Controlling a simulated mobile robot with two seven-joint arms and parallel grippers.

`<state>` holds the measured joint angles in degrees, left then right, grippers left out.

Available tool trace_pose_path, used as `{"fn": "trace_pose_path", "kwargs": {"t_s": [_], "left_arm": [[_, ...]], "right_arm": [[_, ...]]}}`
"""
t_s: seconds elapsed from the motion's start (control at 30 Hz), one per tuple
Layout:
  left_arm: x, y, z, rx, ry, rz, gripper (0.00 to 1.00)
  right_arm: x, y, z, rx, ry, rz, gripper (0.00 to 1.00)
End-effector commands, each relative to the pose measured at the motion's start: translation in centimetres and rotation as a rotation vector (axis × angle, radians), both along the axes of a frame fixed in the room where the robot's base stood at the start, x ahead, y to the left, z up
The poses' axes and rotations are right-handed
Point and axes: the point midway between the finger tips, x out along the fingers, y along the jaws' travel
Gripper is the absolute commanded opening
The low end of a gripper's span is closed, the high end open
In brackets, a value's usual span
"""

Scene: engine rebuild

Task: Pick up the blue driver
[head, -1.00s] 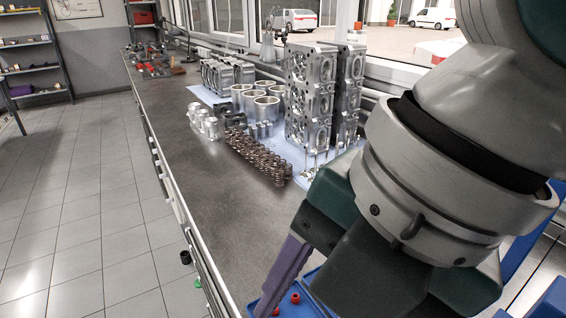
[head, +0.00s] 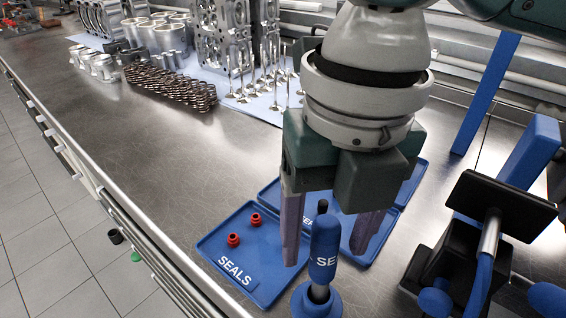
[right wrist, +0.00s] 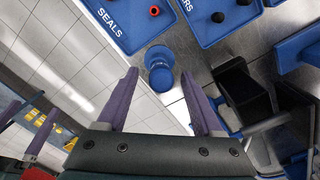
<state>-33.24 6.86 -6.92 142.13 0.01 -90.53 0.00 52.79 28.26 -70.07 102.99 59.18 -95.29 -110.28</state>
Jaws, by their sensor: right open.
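The blue driver (head: 324,250) stands upright in a round blue base on the bench, in front of the seals tray. In the right wrist view the driver (right wrist: 160,68) shows from above, ahead of the fingers and between their lines. My right gripper (head: 327,256) is open and empty, pointing down, with its purple fingers behind the driver in the head view. The fingers also show apart in the right wrist view (right wrist: 162,94). I cannot tell the exact gap between fingers and driver.
The blue seals tray (head: 222,238) holds red seals (head: 233,240). Another blue tray (head: 410,185) lies partly behind my gripper. A black and blue stand (head: 470,235) is close on the right. Springs (head: 170,88) and valves (head: 262,84) stand farther back. The bench front left is clear.

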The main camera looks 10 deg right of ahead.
Motion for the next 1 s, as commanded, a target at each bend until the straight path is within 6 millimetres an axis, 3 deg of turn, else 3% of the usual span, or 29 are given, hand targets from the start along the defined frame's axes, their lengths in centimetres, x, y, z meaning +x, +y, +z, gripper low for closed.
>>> {"fn": "trace_pose_path", "kwargs": {"t_s": [0.2, 0.47, 1.0], "left_arm": [[0.0, 0.0, -0.2, 0.000, 0.000, 0.000, 1.00], [0.0, 0.0, -0.2, 0.001, 0.000, 0.000, 1.00], [0.0, 0.0, -0.2, 0.001, 0.000, 0.000, 1.00]], "right_arm": [[-0.1, 0.0, -3.1, 0.000, 0.001, -0.001, 0.68], [-0.1, 0.0, -3.3, 0.000, -0.001, 0.000, 0.68], [-0.1, 0.0, -3.3, 0.000, -0.001, -0.001, 0.08]]}}
